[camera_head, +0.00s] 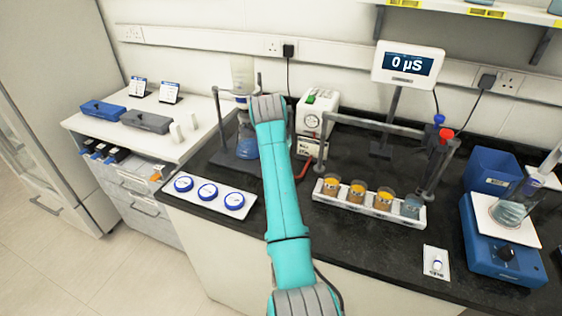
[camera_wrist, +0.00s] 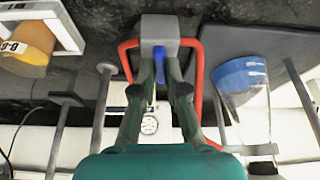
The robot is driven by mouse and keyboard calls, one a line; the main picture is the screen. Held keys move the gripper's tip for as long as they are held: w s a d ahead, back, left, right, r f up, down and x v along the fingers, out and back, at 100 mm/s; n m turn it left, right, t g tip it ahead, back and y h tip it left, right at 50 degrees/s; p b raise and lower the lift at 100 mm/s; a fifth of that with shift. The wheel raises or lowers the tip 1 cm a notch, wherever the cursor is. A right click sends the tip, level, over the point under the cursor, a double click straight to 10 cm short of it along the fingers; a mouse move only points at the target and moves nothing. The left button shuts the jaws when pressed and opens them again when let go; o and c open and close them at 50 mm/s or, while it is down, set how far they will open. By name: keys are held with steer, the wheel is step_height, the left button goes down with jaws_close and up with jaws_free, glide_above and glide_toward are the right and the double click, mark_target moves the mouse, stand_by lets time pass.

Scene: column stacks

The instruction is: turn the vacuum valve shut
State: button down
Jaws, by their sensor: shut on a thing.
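The valve shows in the wrist view as a grey block (camera_wrist: 160,29) with red tubing (camera_wrist: 198,85) on both sides and a blue handle (camera_wrist: 159,64). My gripper (camera_wrist: 159,78) is shut on the blue handle, one finger on each side of it. In the head view my arm hides the valve and the gripper. The red tubing (camera_head: 303,171) shows there just right of the arm. How far the handle is turned is hard to tell.
A white pump box with a dial (camera_head: 312,121) stands behind my arm. A flask with blue liquid (camera_head: 246,148) is close on the left. A rack (camera_head: 352,207) with several beakers stands on the right. Blue-rimmed dishes (camera_head: 207,192) lie at the front left.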

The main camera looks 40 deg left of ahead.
steer(key=shift+m, duration=0.6)
steer(key=c, duration=1.2)
jaws_free()
steer(key=a+v, duration=0.1)
steer(key=v, duration=1.1)
steer(key=shift+d, duration=0.25)
